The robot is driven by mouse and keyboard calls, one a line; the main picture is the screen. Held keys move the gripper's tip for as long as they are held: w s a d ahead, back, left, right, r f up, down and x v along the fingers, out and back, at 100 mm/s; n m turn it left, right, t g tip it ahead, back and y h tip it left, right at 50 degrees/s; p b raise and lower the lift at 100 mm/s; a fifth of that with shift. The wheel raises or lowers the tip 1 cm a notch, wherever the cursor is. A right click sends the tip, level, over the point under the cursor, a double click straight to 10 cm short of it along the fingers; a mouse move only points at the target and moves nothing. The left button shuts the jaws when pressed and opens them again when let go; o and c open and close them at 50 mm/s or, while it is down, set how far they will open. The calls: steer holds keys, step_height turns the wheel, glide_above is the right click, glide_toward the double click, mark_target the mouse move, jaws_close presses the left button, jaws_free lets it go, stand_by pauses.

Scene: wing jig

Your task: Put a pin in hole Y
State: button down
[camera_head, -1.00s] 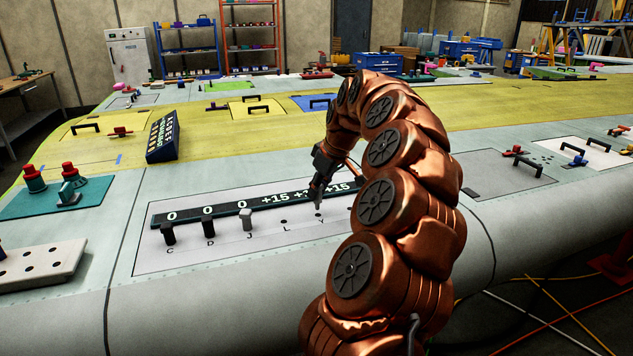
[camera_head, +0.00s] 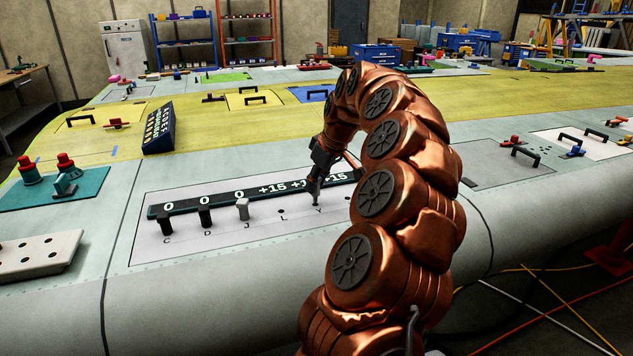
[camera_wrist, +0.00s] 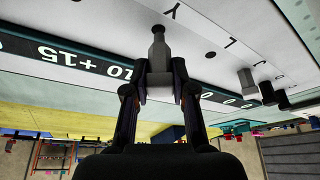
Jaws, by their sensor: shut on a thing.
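My gripper (camera_head: 316,188) is shut on a grey pin (camera_wrist: 158,50), whose narrow tip points away from the fingers. In the wrist view my gripper (camera_wrist: 160,90) has a finger on each side of the pin. The pin's tip is at the panel (camera_wrist: 195,25) beside the printed Y (camera_wrist: 172,10). Hole Y is hidden by the pin, so I cannot tell how deep the tip sits. In the head view the panel (camera_head: 150,248) shows the fingers pointing down just above the Y label (camera_head: 319,210).
Two black pins (camera_head: 165,222) (camera_head: 205,216) and a grey pin (camera_head: 242,208) stand at C, D and J. Hole L (camera_head: 281,211) is empty. A dark number strip (camera_head: 220,198) runs behind the holes. A dark sign box (camera_head: 160,130) stands farther back.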

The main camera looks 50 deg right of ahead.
steer(key=shift+f, duration=0.15)
steer(key=shift+f+b, duration=1)
steer(key=shift+f, duration=0.35)
steer(key=c, duration=0.9)
jaws_free()
steer(key=v, duration=1.2)
step_height(320, 180, up, 8)
steer(key=p, duration=0.6)
glide_above(316, 194)
steer(key=s+d, duration=0.1)
steer(key=s, duration=0.3)
